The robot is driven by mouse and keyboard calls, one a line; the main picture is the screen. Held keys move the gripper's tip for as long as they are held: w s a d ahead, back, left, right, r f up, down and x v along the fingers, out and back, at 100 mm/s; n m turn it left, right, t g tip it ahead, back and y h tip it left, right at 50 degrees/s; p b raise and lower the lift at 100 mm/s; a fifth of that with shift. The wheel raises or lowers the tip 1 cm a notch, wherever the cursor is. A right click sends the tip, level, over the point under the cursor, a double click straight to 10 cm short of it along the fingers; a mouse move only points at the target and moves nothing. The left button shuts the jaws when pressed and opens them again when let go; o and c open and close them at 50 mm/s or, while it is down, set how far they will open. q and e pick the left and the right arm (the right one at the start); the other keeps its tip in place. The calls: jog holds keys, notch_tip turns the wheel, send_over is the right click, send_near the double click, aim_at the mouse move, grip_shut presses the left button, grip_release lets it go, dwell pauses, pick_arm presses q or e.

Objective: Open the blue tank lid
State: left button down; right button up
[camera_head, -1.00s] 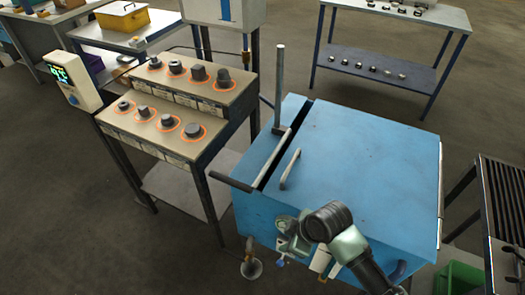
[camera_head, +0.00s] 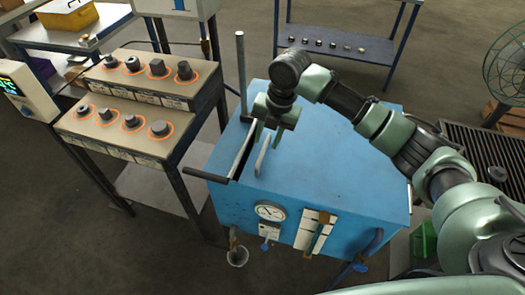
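The blue tank (camera_head: 330,215) stands in the middle, and its blue lid (camera_head: 340,165) lies flat on top. A pale bar handle (camera_head: 263,158) stands near the lid's left edge. My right gripper (camera_head: 266,136) is over the lid at the handle's far end, pointing down. Its two fingers look apart, with a gap between them. Whether they touch the handle or stand just above it, I cannot tell. My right arm hides the lid's far right part. My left gripper is not in view.
A lever with a dark grip (camera_head: 205,175) and an upright post (camera_head: 241,75) stand at the tank's left edge. A gauge (camera_head: 270,212) is on its front. A stepped bench with several knobs (camera_head: 140,110) stands left. A fan (camera_head: 505,65) is at right.

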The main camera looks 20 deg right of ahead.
aim_at(261, 156)
jog(key=f, duration=0.4)
jog(key=a+f+p, duration=0.1)
jog(key=f, duration=0.2)
jog(key=shift+w+a, duration=0.1)
jog(key=shift+w, duration=0.3)
jog(key=shift+r, duration=0.1)
grip_shut()
dwell(0.8)
